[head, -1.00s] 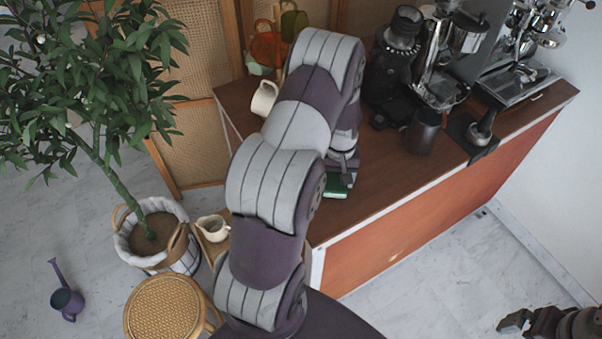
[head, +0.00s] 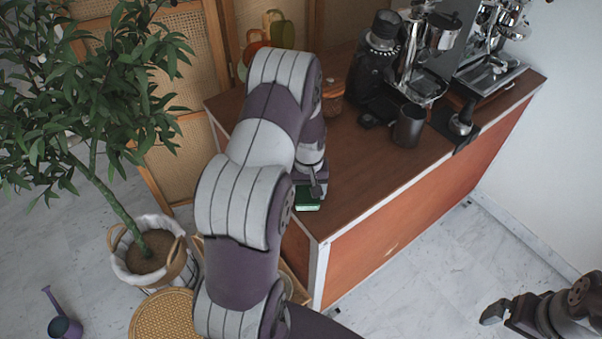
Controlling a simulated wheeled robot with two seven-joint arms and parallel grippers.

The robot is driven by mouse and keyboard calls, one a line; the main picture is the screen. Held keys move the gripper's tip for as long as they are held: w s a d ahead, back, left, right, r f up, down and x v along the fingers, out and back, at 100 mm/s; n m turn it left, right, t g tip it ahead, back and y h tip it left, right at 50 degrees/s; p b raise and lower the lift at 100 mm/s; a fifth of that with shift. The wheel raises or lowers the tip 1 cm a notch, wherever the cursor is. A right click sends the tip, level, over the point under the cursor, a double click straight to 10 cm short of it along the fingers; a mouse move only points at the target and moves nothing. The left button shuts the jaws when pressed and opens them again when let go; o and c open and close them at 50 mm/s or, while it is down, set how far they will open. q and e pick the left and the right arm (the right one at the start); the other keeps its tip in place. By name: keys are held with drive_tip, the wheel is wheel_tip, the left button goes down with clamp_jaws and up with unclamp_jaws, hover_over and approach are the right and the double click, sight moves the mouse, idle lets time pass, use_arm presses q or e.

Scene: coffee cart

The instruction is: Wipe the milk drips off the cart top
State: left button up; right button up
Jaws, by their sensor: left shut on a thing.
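The wooden cart top (head: 375,175) runs from the centre to the upper right in the head view. My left gripper (head: 311,188) is over its near left part, shut on a green block like a sponge (head: 307,202). The block is low at the cart top, close to the near left corner; whether it touches cannot be told. I see no milk drips; my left arm hides much of the left end. My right gripper (head: 493,312) is at the lower right, off the cart, and its jaw gap is unclear.
A black grinder (head: 373,65), a dark metal cup (head: 409,127) and an espresso machine (head: 488,65) stand along the cart's back and right. A potted plant (head: 150,255) and a woven stool (head: 160,315) stand left.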

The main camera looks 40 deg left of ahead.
use_arm(q)
wheel_tip(320, 180, up, 2)
drive_tip(key=shift+a+r+p, duration=0.1)
drive_tip(key=shift+r+p, duration=0.15)
drive_tip(key=shift+p, duration=0.1)
drive_tip(key=shift+w+r+p, duration=0.15)
drive_tip(key=shift+r+p, duration=0.3)
drive_tip(key=shift+r, duration=0.05)
drive_tip(key=shift+w+r+p, duration=0.15)
drive_tip(key=shift+r+p, duration=0.3)
drive_tip(key=shift+r, duration=0.05)
drive_tip(key=r+p, duration=0.2)
drive_tip(key=r, duration=0.1)
drive_tip(key=shift+s, duration=0.2)
drive_tip(key=shift+r+p, duration=0.3)
drive_tip(key=shift+p, duration=0.1)
drive_tip(key=shift+w, duration=0.1)
use_arm(e)
wheel_tip(320, 180, up, 6)
drive_tip(key=shift+f, duration=0.1)
